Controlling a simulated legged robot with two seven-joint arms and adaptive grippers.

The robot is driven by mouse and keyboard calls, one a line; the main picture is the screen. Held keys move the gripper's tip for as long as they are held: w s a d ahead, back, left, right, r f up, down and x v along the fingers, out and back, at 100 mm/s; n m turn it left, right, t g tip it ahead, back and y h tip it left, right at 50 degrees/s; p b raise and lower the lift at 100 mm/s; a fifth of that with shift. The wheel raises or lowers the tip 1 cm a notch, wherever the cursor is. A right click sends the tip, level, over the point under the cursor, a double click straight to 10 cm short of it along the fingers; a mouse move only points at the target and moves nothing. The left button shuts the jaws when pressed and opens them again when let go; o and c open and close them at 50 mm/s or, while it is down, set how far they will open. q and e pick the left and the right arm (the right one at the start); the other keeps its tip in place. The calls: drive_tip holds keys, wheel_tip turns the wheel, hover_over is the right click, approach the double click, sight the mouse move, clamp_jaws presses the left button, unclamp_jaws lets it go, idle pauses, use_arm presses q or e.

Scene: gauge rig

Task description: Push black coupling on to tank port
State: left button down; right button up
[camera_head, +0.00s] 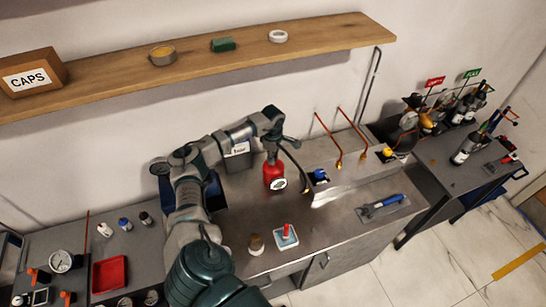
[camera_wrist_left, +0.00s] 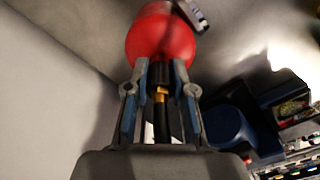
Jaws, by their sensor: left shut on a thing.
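The red tank (camera_head: 273,172) stands upright on the grey bench, with a round white-and-black face at its lower front. It also shows in the left wrist view (camera_wrist_left: 158,38), straight ahead of the fingers. My left gripper (camera_head: 273,143) is right above the tank top. In the left wrist view the gripper (camera_wrist_left: 159,78) is shut on the black coupling (camera_wrist_left: 158,71), which has a brass part and a black hose (camera_wrist_left: 161,124) behind it. The coupling's front end meets the tank's outline; the port is hidden, so I cannot tell how they join. My right gripper is not in view.
A grey block with a blue knob (camera_head: 319,175) and copper pipes stands right of the tank. A blue-handled tool (camera_head: 381,204) and a small white tray (camera_head: 286,238) lie on the bench. A wooden shelf (camera_head: 210,61) runs above.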

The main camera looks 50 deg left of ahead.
use_arm(q)
drive_tip(key=shift+f, duration=0.2)
idle(0.6)
drive_tip(key=c, duration=0.6)
unclamp_jaws()
wheel_tip(320, 180, up, 12)
drive_tip(key=shift+a+f, duration=0.1)
